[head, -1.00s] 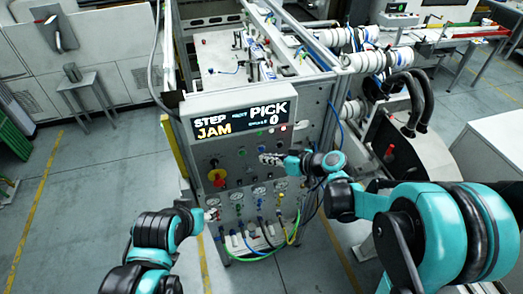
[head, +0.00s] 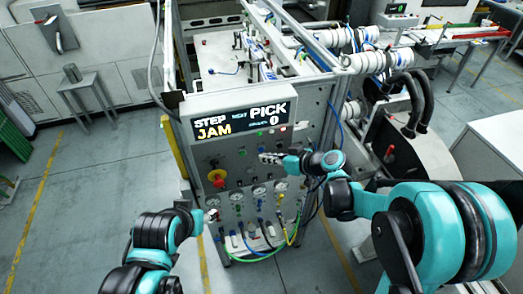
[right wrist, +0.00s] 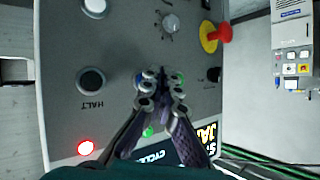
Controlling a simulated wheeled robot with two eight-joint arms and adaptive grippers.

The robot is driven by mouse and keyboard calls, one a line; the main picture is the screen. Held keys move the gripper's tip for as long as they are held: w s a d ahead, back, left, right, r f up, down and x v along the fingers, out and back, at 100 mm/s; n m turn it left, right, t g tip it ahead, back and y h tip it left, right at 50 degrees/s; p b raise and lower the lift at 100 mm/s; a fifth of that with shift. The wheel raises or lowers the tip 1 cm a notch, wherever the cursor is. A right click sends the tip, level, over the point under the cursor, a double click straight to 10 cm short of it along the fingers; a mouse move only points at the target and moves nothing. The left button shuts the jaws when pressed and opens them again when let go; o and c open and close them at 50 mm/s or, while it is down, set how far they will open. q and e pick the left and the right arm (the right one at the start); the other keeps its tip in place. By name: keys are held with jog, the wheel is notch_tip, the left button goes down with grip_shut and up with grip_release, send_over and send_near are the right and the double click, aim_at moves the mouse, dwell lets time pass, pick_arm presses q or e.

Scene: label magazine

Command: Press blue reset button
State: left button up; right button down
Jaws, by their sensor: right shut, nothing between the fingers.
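The control panel (head: 262,180) is a grey upright face under a display reading STEP, JAM and PICK 0. My right gripper (head: 264,157) is shut and empty, its fingertips close in front of the panel's button row. In the right wrist view the closed fingers (right wrist: 160,76) point at the panel. A sliver of a blue button (right wrist: 139,79) shows beside the fingertips; they hide much of it, and I cannot tell whether they touch it. A green spot shows on their other side. My left gripper (head: 205,214) is low at the panel's left side; its fingers are too small to read.
Near the fingers are a black HALT button (right wrist: 92,80), a knob (right wrist: 170,22), another black button (right wrist: 214,74) and a red-and-yellow emergency stop (right wrist: 215,36). A red lamp (right wrist: 85,148) is lit. Gauges and hoses (head: 262,235) fill the lower panel.

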jog(key=shift+w, duration=0.1)
dwell(0.5)
jog(key=shift+w+a, duration=0.15)
jog(key=shift+w, duration=0.2)
jog(key=shift+w+a+b, duration=0.1)
jog(key=shift+w+b, duration=0.25)
dwell(0.5)
dwell(0.4)
jog(key=shift+s+d, duration=0.2)
jog(key=shift+s, duration=0.65)
jog(key=shift+s+d, duration=0.25)
jog(key=shift+s, duration=0.55)
jog(key=shift+s+d, duration=0.3)
jog(key=shift+s, duration=0.45)
jog(key=shift+s+d, duration=0.25)
jog(key=shift+s, duration=0.55)
